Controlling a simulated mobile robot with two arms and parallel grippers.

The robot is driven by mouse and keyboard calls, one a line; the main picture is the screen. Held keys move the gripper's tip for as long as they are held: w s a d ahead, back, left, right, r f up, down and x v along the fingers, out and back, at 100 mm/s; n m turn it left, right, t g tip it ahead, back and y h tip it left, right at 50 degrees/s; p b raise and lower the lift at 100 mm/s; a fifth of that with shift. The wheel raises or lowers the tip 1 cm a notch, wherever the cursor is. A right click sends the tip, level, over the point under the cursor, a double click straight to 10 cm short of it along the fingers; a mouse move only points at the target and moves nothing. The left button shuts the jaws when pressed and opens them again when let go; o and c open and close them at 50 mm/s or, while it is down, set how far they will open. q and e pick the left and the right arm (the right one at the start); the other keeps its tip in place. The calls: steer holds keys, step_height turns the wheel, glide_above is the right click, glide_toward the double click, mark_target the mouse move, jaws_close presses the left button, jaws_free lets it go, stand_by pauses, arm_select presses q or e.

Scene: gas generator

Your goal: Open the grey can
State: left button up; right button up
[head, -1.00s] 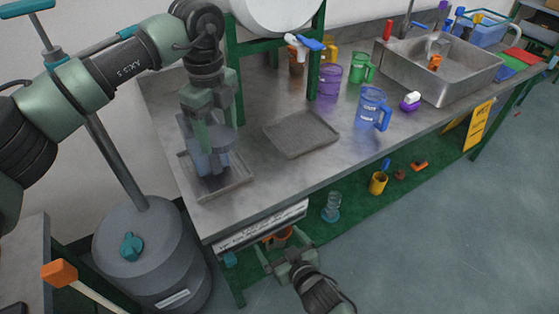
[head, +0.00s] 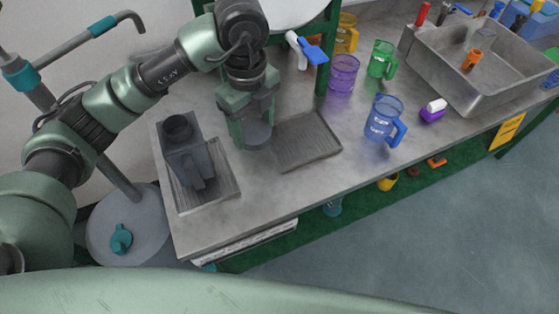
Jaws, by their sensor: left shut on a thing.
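The grey can (head: 187,158) stands upright on the left grey tray (head: 221,193) at the near left corner of the metal table. Its round top shows a dark opening, with no lid on it. My left gripper (head: 255,125) is to the right of the can, apart from it. It is shut on a round grey lid (head: 257,137), held between its fingers near the left edge of the second tray. My right gripper is out of view.
The second grey tray (head: 308,143) looks empty. A blue jug (head: 381,120), a purple mug (head: 343,73) and a green mug (head: 381,59) stand further right. Bare table lies in front of the trays. A grey drum (head: 122,218) stands left of the table.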

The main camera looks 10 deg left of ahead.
arm_select(q)
steer(key=shift+w+r, duration=0.1)
steer(key=shift+f, duration=0.3)
step_height(320, 180, down, 8)
steer(key=b, duration=0.1)
steer(key=p, duration=0.1)
glide_above(260, 181)
step_height(260, 181, down, 6)
steer(key=shift+f, duration=0.2)
step_height(260, 181, down, 4)
steer(key=shift+p, duration=0.3)
steer(key=shift+f, duration=0.4)
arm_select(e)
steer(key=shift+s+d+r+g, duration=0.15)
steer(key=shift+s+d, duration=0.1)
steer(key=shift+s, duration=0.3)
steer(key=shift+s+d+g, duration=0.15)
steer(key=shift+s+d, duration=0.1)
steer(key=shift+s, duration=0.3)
arm_select(q)
steer(key=shift+f, duration=0.1)
steer(key=o, duration=1.6)
